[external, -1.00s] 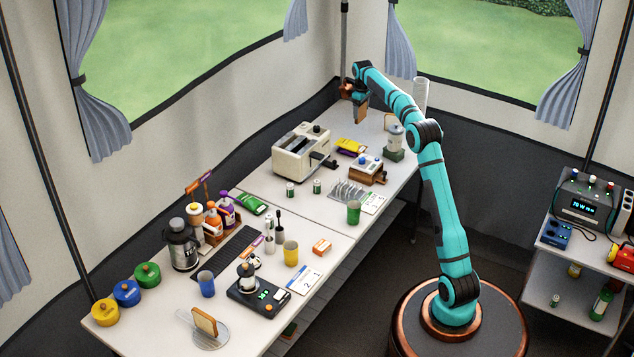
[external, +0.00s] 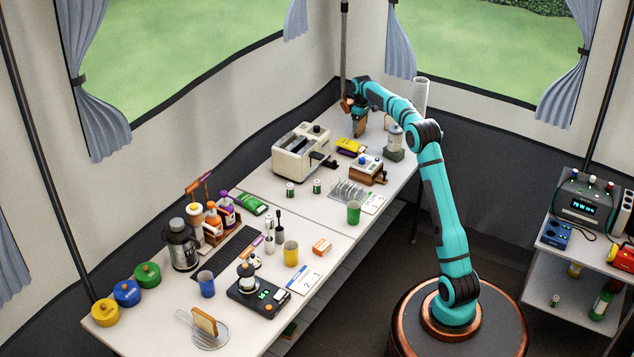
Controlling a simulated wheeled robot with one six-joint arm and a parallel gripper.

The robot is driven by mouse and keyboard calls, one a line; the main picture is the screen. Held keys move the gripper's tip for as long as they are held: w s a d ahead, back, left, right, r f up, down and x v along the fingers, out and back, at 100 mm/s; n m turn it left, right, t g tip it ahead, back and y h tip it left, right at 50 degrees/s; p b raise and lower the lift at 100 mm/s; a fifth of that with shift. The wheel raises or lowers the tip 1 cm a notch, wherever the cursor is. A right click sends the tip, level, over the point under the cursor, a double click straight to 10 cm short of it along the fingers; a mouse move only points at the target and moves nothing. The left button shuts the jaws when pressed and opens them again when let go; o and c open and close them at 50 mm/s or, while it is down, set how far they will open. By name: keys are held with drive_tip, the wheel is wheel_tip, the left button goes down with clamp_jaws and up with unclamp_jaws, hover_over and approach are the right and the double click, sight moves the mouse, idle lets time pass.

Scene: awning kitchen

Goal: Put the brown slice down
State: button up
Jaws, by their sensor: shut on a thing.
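My gripper (external: 358,116) is at the far end of the long table (external: 300,213), shut on a brown slice (external: 360,130). The slice hangs upright below the fingers, close to the tabletop behind the yellow packet. I cannot tell whether its lower edge touches the table. Another slice (external: 205,321), tan with a brown crust, stands tilted on a clear round plate (external: 212,341) at the near end of the table.
A cream toaster (external: 300,150) stands left of my gripper. A yellow packet (external: 350,146), a grey-green jar (external: 394,140), a wooden box with knobs (external: 367,170) and a wire rack (external: 348,191) are nearby. A white roll (external: 420,95) stands at the back right.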

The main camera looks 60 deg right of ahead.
drive_tip(key=o, duration=0.6)
drive_tip(key=shift+f, duration=0.1)
drive_tip(key=shift+o, duration=0.2)
wheel_tip(320, 180, up, 12)
drive_tip(key=shift+r, duration=0.1)
